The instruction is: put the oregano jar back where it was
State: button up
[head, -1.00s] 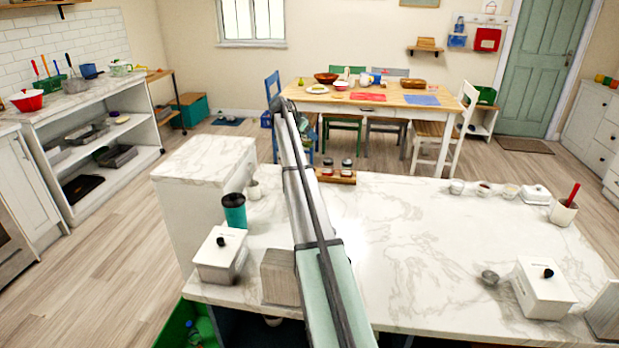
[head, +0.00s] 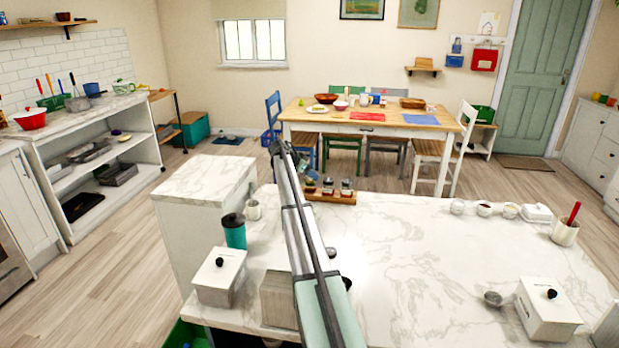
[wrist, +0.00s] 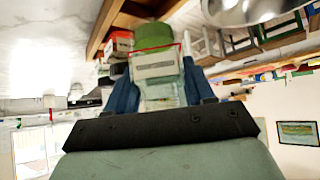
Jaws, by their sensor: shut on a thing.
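My gripper (head: 312,174) is at the left end of a small wooden rack (head: 331,198) on the marble counter's far edge. In the wrist view my gripper (wrist: 158,92) has its blue fingers shut on a jar (wrist: 155,66) with a green top and a pale, red-edged label. The label is too small to read, but this seems to be the oregano jar. Dark-topped jars (head: 346,186) stand in the rack. In the wrist view the rack's wooden edge (wrist: 104,28) passes close beside the held jar. I cannot tell whether the jar touches the rack.
A shiny rounded metal thing (wrist: 240,8) is near the jar in the wrist view. A teal tumbler (head: 234,233), a white mug (head: 253,210) and a lidded white box (head: 219,277) stand left of my arm. The counter (head: 420,240) right of the rack is mostly clear.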

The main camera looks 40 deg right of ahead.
jog(key=shift+f, duration=0.65)
jog(key=shift+f, duration=0.55)
jog(key=o, duration=1.1)
jog(key=shift+o, duration=0.2)
jog(key=shift+r, duration=0.5)
jog(key=v, duration=1.2)
